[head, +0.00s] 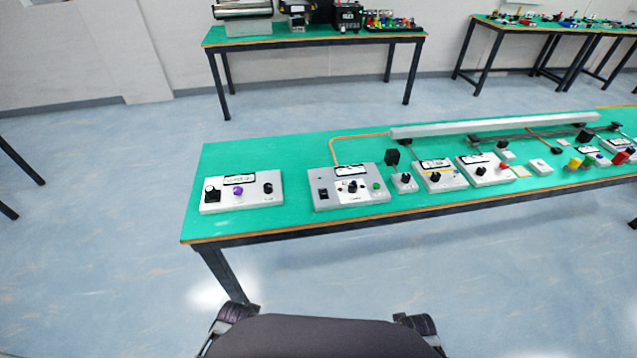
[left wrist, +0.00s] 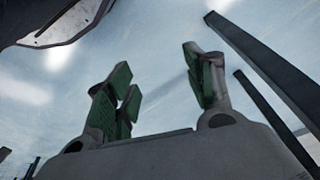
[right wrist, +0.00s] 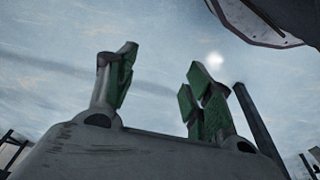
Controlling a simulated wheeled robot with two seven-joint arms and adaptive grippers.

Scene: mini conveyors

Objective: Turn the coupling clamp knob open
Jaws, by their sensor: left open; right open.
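Several control boxes with knobs stand on a green-topped bench in the head view. The nearest-left grey box (head: 241,192) has a black knob at each end and a purple knob (head: 238,191) in the middle. Another grey box (head: 348,187) has black knobs and a green button. The labels are too small to read, so I cannot tell which knob is the coupling clamp knob. My left gripper (left wrist: 160,75) is open and empty, over the floor in the left wrist view. My right gripper (right wrist: 161,75) is open and empty. Neither gripper shows in the head view.
The green bench (head: 305,222) spans from the middle to the right, with more boxes at its right and a long pale rail (head: 480,125) along its back. Bare green surface lies around the left box. A bench with equipment (head: 300,42) stands behind. Open blue floor lies in front.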

